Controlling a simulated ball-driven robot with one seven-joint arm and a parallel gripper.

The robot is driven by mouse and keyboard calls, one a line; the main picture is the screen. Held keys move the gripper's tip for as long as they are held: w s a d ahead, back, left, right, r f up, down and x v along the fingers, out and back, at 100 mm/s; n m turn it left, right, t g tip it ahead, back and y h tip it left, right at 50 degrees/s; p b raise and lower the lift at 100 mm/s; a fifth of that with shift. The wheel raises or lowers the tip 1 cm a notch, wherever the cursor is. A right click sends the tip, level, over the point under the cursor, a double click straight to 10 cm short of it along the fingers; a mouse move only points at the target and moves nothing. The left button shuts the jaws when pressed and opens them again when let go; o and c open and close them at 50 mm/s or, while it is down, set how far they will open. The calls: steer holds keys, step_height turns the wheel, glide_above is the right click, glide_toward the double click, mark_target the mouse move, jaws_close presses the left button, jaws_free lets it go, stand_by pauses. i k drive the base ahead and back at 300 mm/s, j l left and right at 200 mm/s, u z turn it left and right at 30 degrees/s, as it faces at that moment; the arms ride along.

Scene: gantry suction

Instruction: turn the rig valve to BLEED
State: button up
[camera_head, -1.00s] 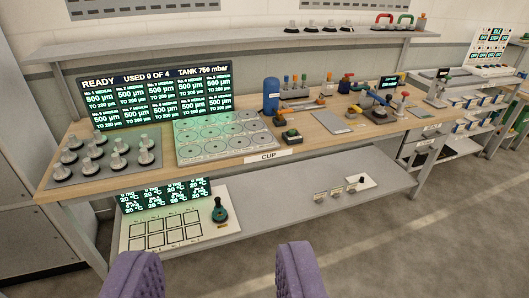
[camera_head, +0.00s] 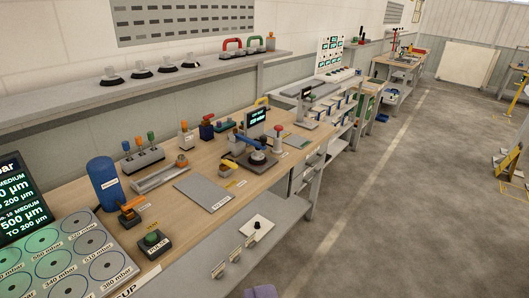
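The bench rig (camera_head: 257,158) stands toward the far end of the wooden bench top, with a blue arm over a dark round base and a small lit display behind it. Another orange-handled valve (camera_head: 130,207) stands in front of the blue tank (camera_head: 103,182). I cannot read BLEED on either or tell which is the rig valve. Of my gripper (camera_head: 262,292), only a purple piece shows at the bottom edge, well short of the bench and touching nothing visible. Its opening is hidden.
A green-button box (camera_head: 153,241), a grey plate (camera_head: 203,192) and a manifold with coloured knobs (camera_head: 142,158) occupy the bench. A cup tray (camera_head: 70,262) is at lower left. A lower shelf (camera_head: 225,255) juts out below.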

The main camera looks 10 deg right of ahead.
mark_target(234, 166)
steer(key=i+j+z, duration=0.2)
steer(key=i+z, duration=0.15)
steer(key=i, duration=2.6)
